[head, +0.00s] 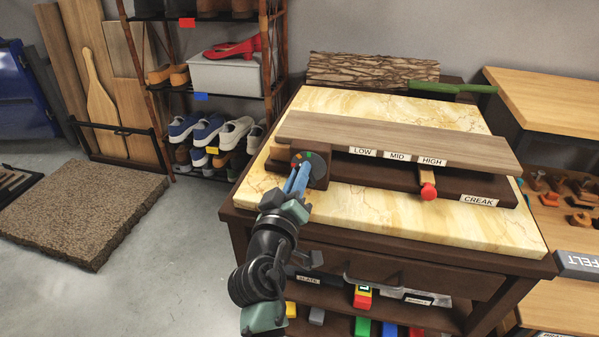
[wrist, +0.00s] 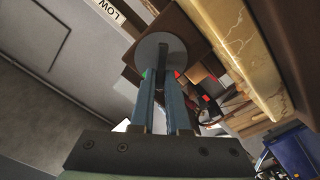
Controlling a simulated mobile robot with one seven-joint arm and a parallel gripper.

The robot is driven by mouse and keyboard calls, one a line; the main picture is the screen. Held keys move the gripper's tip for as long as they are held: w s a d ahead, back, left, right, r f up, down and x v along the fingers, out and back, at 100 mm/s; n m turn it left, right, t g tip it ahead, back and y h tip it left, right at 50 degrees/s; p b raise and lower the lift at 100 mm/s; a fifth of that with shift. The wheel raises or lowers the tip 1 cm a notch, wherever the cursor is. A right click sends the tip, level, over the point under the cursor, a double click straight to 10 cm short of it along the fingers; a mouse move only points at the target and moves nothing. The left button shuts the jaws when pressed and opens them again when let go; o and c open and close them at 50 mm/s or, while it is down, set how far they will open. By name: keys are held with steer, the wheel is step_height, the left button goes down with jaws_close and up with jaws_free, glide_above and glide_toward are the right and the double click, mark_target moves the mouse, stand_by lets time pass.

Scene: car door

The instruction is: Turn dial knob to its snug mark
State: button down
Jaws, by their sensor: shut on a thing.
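The dial knob (head: 316,167) is a dark grey disc at the left end of a brown wooden device (head: 400,146) on the marble-topped cabinet. Small coloured marks, with green and red visible, sit around it. In the wrist view the knob (wrist: 160,52) is a round grey face with a bar across it. My gripper (head: 299,172) reaches up from below, its blue fingers shut on the knob's bar. In the wrist view the fingertips (wrist: 161,82) lie either side of the bar. Which mark the bar points to cannot be told.
The device bears LOW, MID and HIGH labels, a red-tipped peg (head: 428,191) and a CREAK label (head: 479,200). A log (head: 372,69) and a green tool (head: 452,88) lie behind. A shoe rack (head: 215,95) stands left. The marble top's front (head: 400,225) is clear.

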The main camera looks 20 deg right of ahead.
stand_by(0.3)
steer(key=c, duration=0.9)
jaws_free()
steer(key=p+v, duration=0.1)
steer(key=v, duration=1.2)
